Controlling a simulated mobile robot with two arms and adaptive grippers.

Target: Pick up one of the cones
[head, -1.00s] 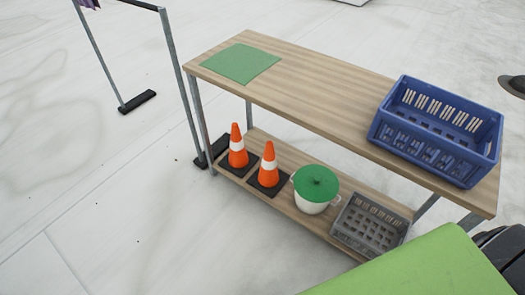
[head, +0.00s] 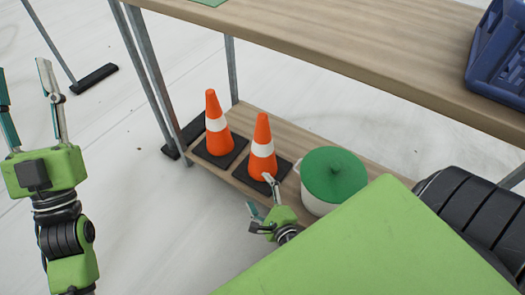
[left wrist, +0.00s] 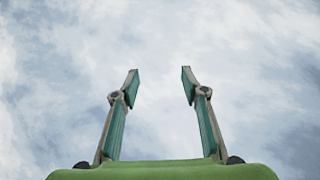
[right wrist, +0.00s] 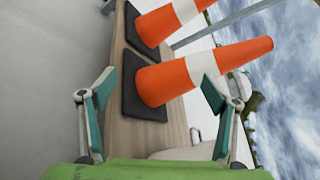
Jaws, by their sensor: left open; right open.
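Two orange cones with white bands and black square bases stand upright on the lower shelf: a left cone (head: 218,125) and a right cone (head: 262,150). In the right wrist view the right cone (right wrist: 165,84) is nearer, and the left cone (right wrist: 155,27) is behind it. My right gripper (head: 260,195) is open, in front of the right cone, its fingers spread toward it. In the right wrist view that cone lies between and beyond the fingertips; I see no grip. My left gripper (head: 25,85) is open, raised and empty; its wrist view shows only sky between the fingers (left wrist: 160,85).
A white pot with a green lid (head: 334,174) stands on the lower shelf (head: 290,130), right of the cones. The tabletop (head: 350,45) overhangs the shelf and bears a blue crate (head: 500,58). Metal legs (head: 150,75) stand left.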

